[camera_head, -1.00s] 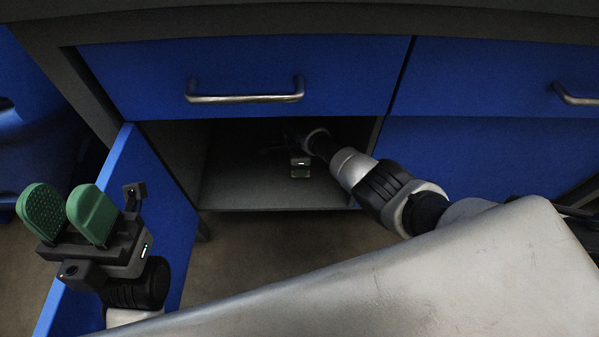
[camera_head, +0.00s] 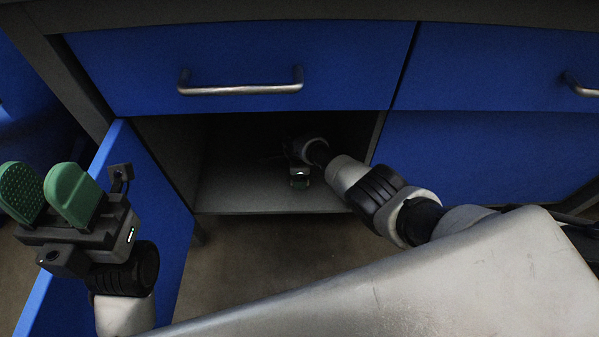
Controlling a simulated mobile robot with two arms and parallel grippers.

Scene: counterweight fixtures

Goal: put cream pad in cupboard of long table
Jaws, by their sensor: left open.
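The cupboard (camera_head: 270,198) of the long table (camera_head: 340,12) is an open, dark compartment under the left drawer. Its blue door (camera_head: 160,215) stands swung open at the left. My right arm reaches into the compartment from the right, and the right gripper (camera_head: 300,181) is inside, small and in shadow above the cupboard floor. I cannot tell whether its fingers are apart. My left gripper (camera_head: 43,188) is open and empty, with green finger pads pointing up, in front of the open door. I cannot make out the cream pad; the cupboard's dark back may hide it.
Closed blue drawers with metal handles (camera_head: 240,89) sit above the cupboard. A closed blue panel (camera_head: 480,160) is to its right. Another blue piece (camera_head: 30,100) stands at the far left. Bare floor (camera_head: 240,265) shows below the cupboard.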

